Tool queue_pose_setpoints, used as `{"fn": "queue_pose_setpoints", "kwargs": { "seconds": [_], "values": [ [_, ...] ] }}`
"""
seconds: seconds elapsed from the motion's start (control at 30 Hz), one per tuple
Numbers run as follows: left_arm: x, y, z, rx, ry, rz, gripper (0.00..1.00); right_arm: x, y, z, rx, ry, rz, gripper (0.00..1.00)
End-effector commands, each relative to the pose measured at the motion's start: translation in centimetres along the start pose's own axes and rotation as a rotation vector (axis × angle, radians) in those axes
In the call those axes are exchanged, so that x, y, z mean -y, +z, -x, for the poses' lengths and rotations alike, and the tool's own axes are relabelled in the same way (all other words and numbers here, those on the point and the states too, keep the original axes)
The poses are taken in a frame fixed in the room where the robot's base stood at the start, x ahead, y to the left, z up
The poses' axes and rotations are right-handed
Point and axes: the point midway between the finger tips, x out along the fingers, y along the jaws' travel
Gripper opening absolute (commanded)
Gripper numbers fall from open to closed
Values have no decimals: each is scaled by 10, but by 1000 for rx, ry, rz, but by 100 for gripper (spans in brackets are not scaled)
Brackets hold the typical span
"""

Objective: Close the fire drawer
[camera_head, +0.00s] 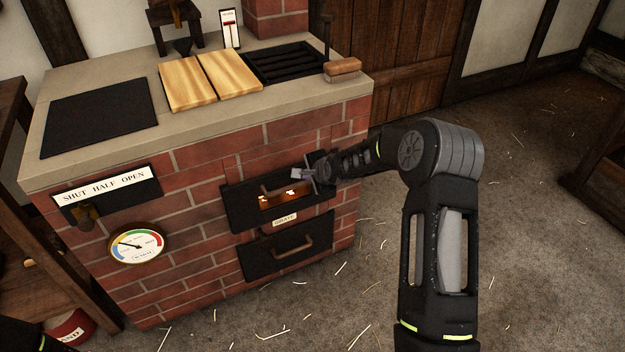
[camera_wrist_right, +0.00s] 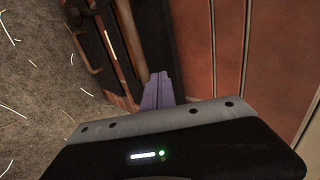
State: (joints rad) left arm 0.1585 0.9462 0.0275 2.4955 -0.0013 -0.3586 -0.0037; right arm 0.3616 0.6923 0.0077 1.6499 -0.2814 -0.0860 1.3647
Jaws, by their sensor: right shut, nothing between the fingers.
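The brick stove (camera_head: 190,235) has two black fronts in its face. The upper black front (camera_head: 236,212) has a bar handle and a slot glowing orange, which seems to be the fire drawer. How far it stands out is hard to tell. The lower black front (camera_head: 256,265) has a handle and a small label above it. My right gripper (camera_head: 300,174) is shut and empty, at the right top part of the upper front, close to its handle. In the wrist view its shut fingers (camera_wrist_right: 158,90) point at the dark front beside the handle bars; contact cannot be told. My left gripper is out of view.
The stone top (camera_head: 210,115) carries a black plate, two wooden boards (camera_head: 210,80), a black grate and a brush (camera_head: 342,69). A lever plate (camera_head: 107,190) and a dial (camera_head: 138,244) sit on the left of the face. Straw-strewn floor to the right is open.

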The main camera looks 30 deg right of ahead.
Motion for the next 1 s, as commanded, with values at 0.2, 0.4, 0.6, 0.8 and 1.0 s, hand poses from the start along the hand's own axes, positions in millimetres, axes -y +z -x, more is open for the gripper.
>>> {"fn": "queue_pose_setpoints", "kwargs": {
  "seconds": [0.2, 0.4, 0.6, 0.8, 1.0],
  "values": [
    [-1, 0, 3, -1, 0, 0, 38, 1, 0, 34, 0, -1, -2, 0],
    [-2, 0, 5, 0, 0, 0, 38, 1, 0, 73, -1, 0, -2, 0],
    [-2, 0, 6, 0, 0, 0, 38, 0, 0, 96, 1, 2, 0, 0],
    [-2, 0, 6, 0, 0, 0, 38, -1, 1, 101, 1, 3, 0, 0],
    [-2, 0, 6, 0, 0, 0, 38, -1, 1, 100, 1, 3, 0, 0]
  ]
}}
